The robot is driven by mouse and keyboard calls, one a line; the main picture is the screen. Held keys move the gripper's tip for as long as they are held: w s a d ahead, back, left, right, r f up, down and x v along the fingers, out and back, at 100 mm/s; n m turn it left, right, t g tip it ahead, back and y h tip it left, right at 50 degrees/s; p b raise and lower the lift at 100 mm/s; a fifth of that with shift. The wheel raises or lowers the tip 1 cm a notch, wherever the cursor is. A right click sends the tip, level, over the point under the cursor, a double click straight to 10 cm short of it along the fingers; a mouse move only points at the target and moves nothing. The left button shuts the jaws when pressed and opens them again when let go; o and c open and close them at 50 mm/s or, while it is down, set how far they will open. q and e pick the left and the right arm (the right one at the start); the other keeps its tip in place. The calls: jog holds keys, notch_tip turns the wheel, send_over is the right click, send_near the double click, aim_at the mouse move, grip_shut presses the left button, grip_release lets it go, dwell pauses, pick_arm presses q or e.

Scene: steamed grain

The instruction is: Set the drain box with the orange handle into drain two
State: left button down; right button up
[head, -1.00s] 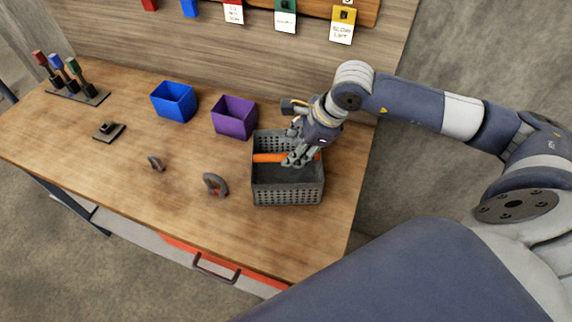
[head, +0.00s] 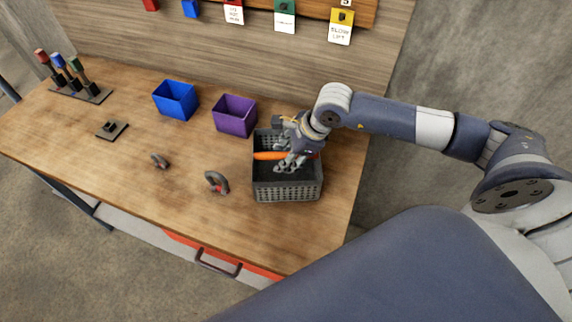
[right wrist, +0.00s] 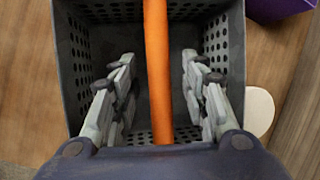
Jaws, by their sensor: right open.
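The dark grey perforated drain box (head: 287,191) stands upright on the wooden table, right of the purple bin. Its orange handle (head: 266,156) spans the box near the top. In the right wrist view the handle (right wrist: 157,70) runs between the fingers of my right gripper (right wrist: 158,100). Those fingers are open, one set on each side of the handle and apart from it, over the box interior. In the head view my right gripper (head: 289,165) is above and partly inside the box. My left gripper is not in view. I cannot make out any place marked drain two.
A purple bin (head: 234,116) and a blue bin (head: 175,101) stand left of the box. Two dark curved handles (head: 216,182) stand on the table. A rack with coloured handles (head: 80,85) is at the far left. The table's middle is mostly clear.

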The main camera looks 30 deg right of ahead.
jog(key=shift+f+b, duration=0.2)
jog(key=shift+b, duration=0.2)
jog(key=shift+c, duration=0.2)
jog(key=shift+r, duration=0.1)
grip_shut()
